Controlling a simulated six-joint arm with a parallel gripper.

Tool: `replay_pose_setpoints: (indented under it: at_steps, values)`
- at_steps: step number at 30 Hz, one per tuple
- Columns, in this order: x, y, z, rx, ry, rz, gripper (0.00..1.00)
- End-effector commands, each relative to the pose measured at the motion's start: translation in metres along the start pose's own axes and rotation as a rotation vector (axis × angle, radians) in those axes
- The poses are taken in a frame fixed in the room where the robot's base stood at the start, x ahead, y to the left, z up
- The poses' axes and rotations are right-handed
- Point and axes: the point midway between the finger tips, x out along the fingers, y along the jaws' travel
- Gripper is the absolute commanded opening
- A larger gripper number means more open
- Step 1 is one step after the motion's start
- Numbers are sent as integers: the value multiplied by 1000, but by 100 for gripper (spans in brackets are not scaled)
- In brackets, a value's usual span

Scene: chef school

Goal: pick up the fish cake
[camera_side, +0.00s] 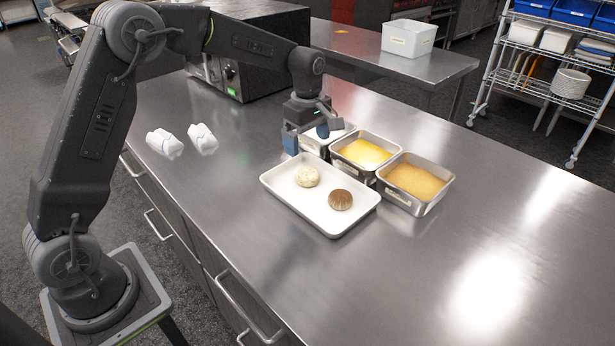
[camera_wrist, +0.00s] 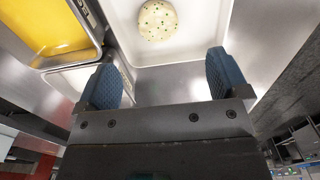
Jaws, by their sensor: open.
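Two round patties lie apart on a white tray (camera_side: 333,222). The pale one with green flecks, which looks like the fish cake (camera_side: 307,177), is toward the tray's back left. The other patty (camera_side: 340,199) is dark brown and lies nearer the front right. My gripper (camera_side: 306,139) is open with nothing between its blue fingers, above the back left end of the tray, near the first metal pan. In the wrist view, my gripper (camera_wrist: 172,80) shows both fingers apart, and the fish cake (camera_wrist: 158,19) lies beyond them on the tray, near the top edge.
A metal pan of yellow liquid (camera_side: 363,153) and a pan of tan crumbs (camera_side: 415,181) stand along the tray's back side. A third pan (camera_side: 318,148) is partly hidden by my gripper. Two white wrapped bundles (camera_side: 184,141) lie at left. The right counter is clear.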

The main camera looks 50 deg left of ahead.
Motion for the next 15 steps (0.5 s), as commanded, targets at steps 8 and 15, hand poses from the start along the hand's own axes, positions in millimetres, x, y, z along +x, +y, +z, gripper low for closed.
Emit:
replay_pose_setpoints:
  at_steps: [8, 15]
  values:
    - [46, 0, 0, 2, 0, -1, 93]
    - [64, 1, 0, 3, 0, -2, 93]
